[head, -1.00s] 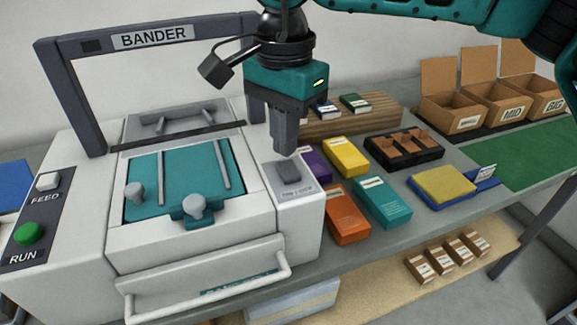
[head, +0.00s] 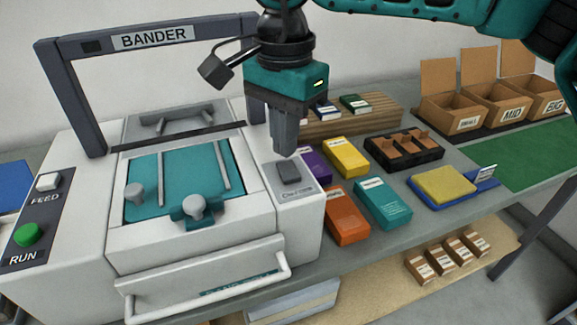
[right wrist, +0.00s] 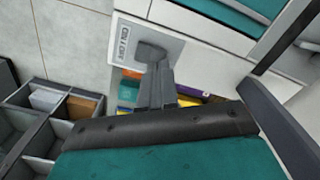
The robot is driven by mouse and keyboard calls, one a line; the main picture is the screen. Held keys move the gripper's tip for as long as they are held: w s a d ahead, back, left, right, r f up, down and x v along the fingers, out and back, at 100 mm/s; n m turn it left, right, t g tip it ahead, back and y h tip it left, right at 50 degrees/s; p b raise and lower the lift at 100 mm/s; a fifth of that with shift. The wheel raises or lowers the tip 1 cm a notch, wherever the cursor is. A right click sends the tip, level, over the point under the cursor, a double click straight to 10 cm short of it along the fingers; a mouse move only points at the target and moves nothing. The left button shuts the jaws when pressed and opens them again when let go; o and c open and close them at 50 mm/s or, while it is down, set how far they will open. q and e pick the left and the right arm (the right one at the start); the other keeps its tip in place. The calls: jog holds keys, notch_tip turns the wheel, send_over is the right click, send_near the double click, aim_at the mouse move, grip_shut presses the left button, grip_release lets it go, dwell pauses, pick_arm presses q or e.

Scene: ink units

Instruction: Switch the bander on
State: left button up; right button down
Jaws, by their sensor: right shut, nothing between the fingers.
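The bander (head: 190,255) is a white machine with a dark frame marked BANDER and a teal bed. Its dark grey rocker switch (head: 289,172) sits on a light grey plate on the right part of the housing. The switch also shows in the right wrist view (right wrist: 149,50), with lettering beside it. My right gripper (head: 285,152) is shut and empty, pointing down with its fingertips right at the switch's far edge. In the right wrist view the closed fingers (right wrist: 160,72) overlap the switch; I cannot tell whether they touch it. My left gripper is not in view.
A green RUN button (head: 28,235) and a white FEED button (head: 48,181) are on the bander's left panel. Coloured boxes, including an orange one (head: 346,218), stand close right of the bander. A black divided tray (head: 404,150) and open cartons (head: 452,108) are farther right.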

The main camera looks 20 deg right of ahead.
aim_at(285, 163)
dwell(0.5)
jog(key=shift+s+f+b, duration=0.1)
jog(key=shift+f+b, duration=1.1)
jog(key=shift+f, duration=0.25)
jog(key=shift+r+p, duration=0.6)
notch_tip(285, 163, up, 6)
jog(key=p, duration=0.3)
jog(key=shift+p, duration=0.3)
